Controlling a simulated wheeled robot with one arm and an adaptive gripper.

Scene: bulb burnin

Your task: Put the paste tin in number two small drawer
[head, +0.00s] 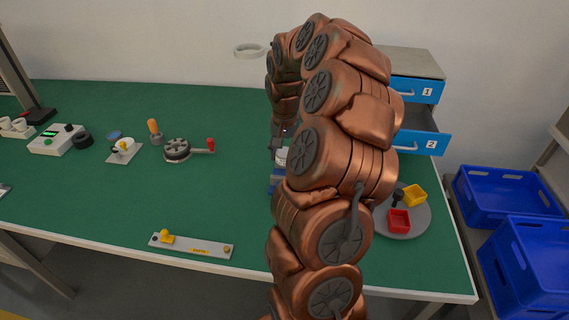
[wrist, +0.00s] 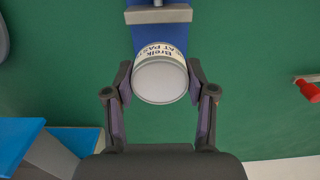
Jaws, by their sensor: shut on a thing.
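The paste tin (wrist: 160,80) is a round white tin with a grey lid and printed label. My gripper (wrist: 159,84) is shut on it, one finger on each side. In the head view the tin (head: 281,157) shows only in part beside my arm, so its height above the table is unclear. The small drawer cabinet (head: 411,63) stands at the table's back right. Its number two drawer (head: 420,143) is pulled open, below the shut number one drawer (head: 417,90). My arm hides part of the cabinet and most of the drawer's inside.
A blue object with a grey bar (wrist: 158,15) lies just beyond the tin. A round grey tray (head: 418,223) with red and yellow pieces sits in front of the cabinet. A reel with a red-knobbed crank (head: 178,150) stands left. Blue crates (head: 510,195) stand right of the table.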

